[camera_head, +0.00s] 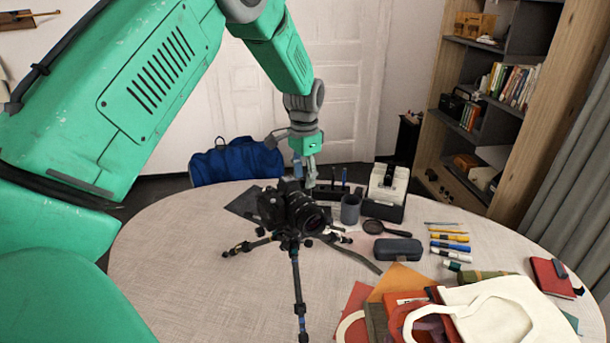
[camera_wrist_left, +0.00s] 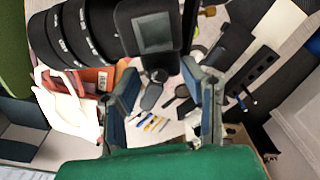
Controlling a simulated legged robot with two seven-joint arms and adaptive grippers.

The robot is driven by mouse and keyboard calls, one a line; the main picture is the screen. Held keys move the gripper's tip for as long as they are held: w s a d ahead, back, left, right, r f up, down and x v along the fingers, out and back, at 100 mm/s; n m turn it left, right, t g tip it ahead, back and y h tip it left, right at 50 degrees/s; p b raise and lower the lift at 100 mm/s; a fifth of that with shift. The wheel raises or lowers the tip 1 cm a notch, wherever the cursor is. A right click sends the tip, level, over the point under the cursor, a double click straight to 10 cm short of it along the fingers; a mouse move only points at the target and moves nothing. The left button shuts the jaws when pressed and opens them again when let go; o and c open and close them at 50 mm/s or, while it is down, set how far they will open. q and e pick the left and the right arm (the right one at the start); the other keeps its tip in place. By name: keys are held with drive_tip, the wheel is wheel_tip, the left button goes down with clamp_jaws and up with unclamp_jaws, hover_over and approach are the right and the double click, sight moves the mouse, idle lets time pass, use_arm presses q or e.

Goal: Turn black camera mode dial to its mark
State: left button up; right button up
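The black camera (camera_head: 293,207) stands upright on a small tripod (camera_head: 296,275) on the round table. In the left wrist view the camera's lens (camera_wrist_left: 75,38) and a small grey screen (camera_wrist_left: 156,32) show close up. A dark rounded knob, probably the mode dial (camera_wrist_left: 160,75), shows below the screen, between the fingertips; its mark cannot be made out. My left gripper (camera_head: 310,178) is just above and behind the camera in the head view. In the wrist view its two fingers (camera_wrist_left: 160,82) are apart, one on each side of the knob, with no clear contact. My right gripper is out of view.
A grey cup (camera_head: 350,208), a magnifying glass (camera_head: 374,227) and a dark case (camera_head: 398,249) lie right of the tripod. A white-and-black box (camera_head: 387,190) stands behind. A cream bag (camera_head: 495,310) covers the front right. The table's left side (camera_head: 170,270) is clear.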

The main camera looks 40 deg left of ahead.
sight(304, 178)
use_arm(q)
clamp_jaws()
drive_tip(key=shift+n, duration=1.7)
unclamp_jaws()
drive_tip(key=shift+r, duration=0.2)
wheel_tip(304, 178, up, 12)
drive_tip(key=shift+f, duration=0.25)
drive_tip(key=shift+w, duration=0.1)
